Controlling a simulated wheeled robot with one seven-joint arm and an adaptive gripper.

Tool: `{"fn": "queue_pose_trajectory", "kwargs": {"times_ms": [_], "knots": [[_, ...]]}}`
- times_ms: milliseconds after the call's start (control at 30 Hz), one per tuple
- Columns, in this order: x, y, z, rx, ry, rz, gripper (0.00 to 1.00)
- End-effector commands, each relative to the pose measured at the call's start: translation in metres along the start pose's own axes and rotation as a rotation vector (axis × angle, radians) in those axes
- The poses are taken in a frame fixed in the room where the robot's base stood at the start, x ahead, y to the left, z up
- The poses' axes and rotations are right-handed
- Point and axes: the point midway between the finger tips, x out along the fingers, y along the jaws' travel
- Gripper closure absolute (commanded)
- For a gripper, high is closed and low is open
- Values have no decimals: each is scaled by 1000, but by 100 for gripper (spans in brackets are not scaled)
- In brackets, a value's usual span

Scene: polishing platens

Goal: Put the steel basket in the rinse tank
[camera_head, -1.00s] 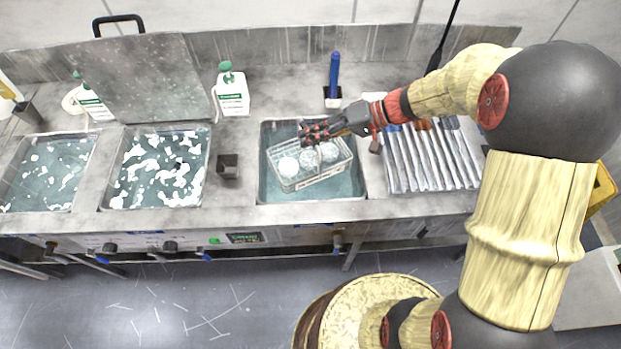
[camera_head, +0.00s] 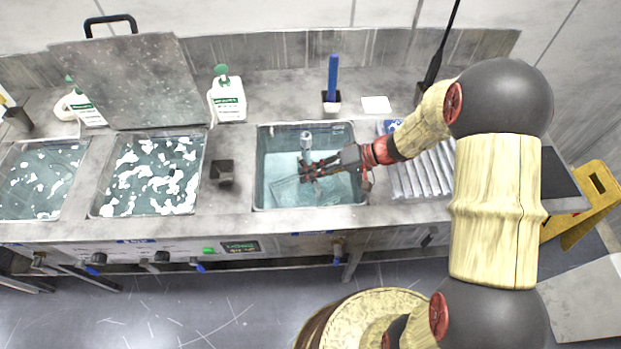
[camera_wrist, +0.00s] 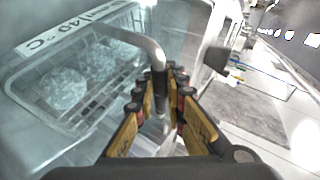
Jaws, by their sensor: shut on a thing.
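The steel basket (camera_head: 287,192) is low in the water of the right-hand tank (camera_head: 263,203), its outline pale and blurred in the head view. In the wrist view, the wire basket (camera_wrist: 75,118) shows round pale discs inside. My gripper (camera_head: 311,172) is over that tank, above the basket's right part. In the wrist view, my gripper (camera_wrist: 160,95) is shut around a bent grey bar (camera_wrist: 148,48), apparently the basket's handle. The fingers hide part of the basket. Whether the basket touches the tank floor cannot be told.
Two foam-covered tanks (camera_head: 103,205) are to the left, one beneath a raised lid (camera_head: 130,80). A small dark cup (camera_head: 222,172) stands left of the basket's tank. A white bottle (camera_head: 228,98) and a blue-handled tool (camera_head: 332,78) stand behind. Grey strips (camera_head: 425,172) lie right.

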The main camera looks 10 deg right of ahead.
Motion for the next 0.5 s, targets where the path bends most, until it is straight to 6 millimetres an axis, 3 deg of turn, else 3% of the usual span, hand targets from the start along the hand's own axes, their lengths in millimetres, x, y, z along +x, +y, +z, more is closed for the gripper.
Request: {"fn": "queue_pose_trajectory", "kwargs": {"times_ms": [100,500], "knots": [[7,12,3,0,0,-1,100],[9,15,3,-2,2,-1,100]]}}
